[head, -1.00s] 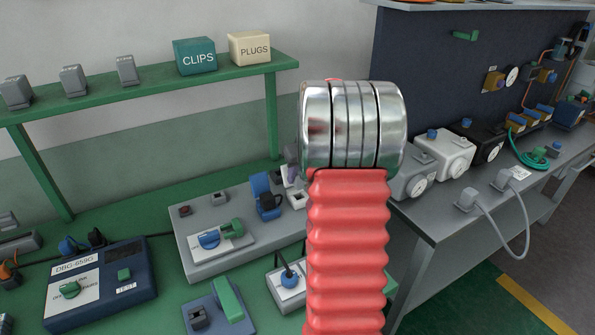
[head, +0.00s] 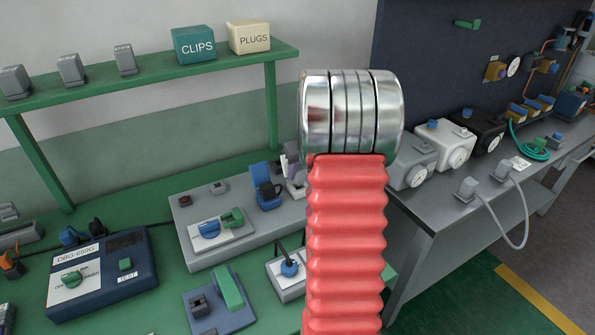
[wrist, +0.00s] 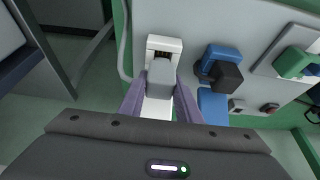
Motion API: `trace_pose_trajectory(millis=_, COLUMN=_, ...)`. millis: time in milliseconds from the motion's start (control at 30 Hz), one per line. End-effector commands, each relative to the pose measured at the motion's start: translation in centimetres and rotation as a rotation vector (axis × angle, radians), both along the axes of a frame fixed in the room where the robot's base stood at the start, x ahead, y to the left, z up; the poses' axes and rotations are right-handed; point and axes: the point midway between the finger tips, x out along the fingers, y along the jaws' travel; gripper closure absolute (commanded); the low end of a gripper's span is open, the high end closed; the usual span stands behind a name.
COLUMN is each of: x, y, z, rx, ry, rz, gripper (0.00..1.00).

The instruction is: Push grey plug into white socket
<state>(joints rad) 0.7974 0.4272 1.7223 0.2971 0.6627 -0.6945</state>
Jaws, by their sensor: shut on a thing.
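The grey plug (wrist: 160,74) is between the purple fingers of my gripper (wrist: 160,92), which is shut on it. The white socket (wrist: 164,43) stands just beyond the plug in the wrist view. Dark slots show at the socket's face, next to the plug's far end. The plug overlaps the socket in this view, and I cannot tell whether they touch. In the head view a purple fingertip (head: 291,152) shows left of my arm, above the white socket (head: 298,188). My arm hides most of the gripper and the plug there.
A blue socket with a black plug (head: 268,190) stands just left of the white socket on the grey panel (head: 188,218). A blue knob and green switch sit farther left. A white box with a blue plug (head: 289,268) is in front. A grey bench (head: 440,205) stands right.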

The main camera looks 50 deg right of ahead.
Motion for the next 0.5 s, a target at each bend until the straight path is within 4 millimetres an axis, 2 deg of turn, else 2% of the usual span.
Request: trace_pose_trajectory(millis=500, x=-0.01, y=-0.02, z=-0.76, rx=0.000, ry=0.000, rz=0.000, gripper=1.00)
